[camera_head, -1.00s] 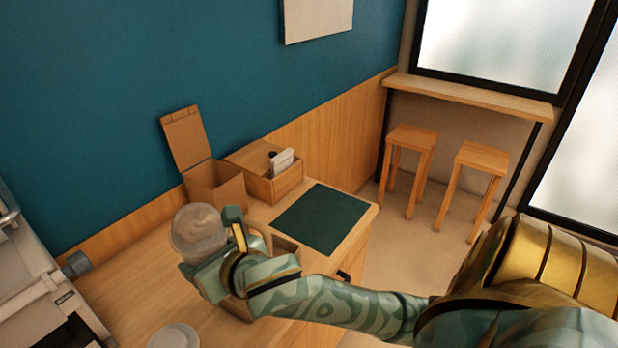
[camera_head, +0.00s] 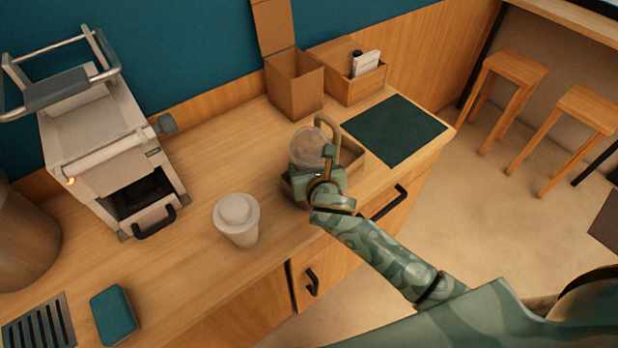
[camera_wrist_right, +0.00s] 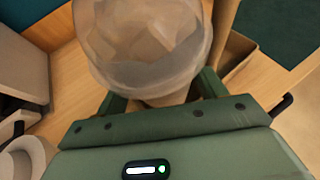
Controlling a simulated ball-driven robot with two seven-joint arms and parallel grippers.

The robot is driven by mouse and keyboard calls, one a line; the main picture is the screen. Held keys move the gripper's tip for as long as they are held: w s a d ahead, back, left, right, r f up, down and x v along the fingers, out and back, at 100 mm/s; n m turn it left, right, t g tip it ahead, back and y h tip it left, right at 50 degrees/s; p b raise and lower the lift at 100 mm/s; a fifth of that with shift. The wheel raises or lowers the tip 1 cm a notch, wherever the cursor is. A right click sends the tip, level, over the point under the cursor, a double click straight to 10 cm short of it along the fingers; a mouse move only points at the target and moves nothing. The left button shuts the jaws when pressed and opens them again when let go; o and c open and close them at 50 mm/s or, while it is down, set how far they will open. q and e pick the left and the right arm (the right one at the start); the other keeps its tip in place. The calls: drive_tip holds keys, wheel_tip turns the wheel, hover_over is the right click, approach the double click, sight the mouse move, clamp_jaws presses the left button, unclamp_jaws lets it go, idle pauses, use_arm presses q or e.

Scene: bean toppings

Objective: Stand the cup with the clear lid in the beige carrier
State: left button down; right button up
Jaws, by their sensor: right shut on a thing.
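The cup with the clear lid (camera_head: 309,145) is in my right gripper (camera_head: 318,170), which is shut on it; it fills the top middle of the wrist view (camera_wrist_right: 140,45). The cup looks roughly upright, its clear dome lid on top. The beige carrier (camera_head: 350,158), with a looped handle, stands on the counter, partly hidden by the cup and gripper. The cup overlaps the carrier's left part in the head view; I cannot tell whether its base is inside. In the wrist view the carrier (camera_wrist_right: 243,58) is just right of the cup. My left gripper is not in view.
A white-lidded cup (camera_head: 238,222) stands left on the counter. A cardboard box (camera_head: 296,85), wooden caddy (camera_head: 347,82) and dark green mat (camera_head: 392,130) are behind and right. Bare counter lies between the cups and machine.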

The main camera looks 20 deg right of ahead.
drive_tip(key=shift+w+f, duration=0.4)
drive_tip(key=shift+w, duration=0.05)
drive_tip(key=f+b, duration=0.1)
drive_tip(key=f, duration=0.1)
drive_tip(key=f+b, duration=0.1)
drive_tip(key=shift+w+a+f, duration=0.1)
drive_tip(key=shift+w+f, duration=0.1)
drive_tip(key=shift+f, duration=0.2)
drive_tip(key=shift+r, duration=0.15)
drive_tip(key=o, duration=0.5)
drive_tip(key=shift+f, duration=0.2)
drive_tip(key=shift+r, duration=0.2)
drive_tip(key=p+v, duration=0.3)
drive_tip(key=v, duration=0.9)
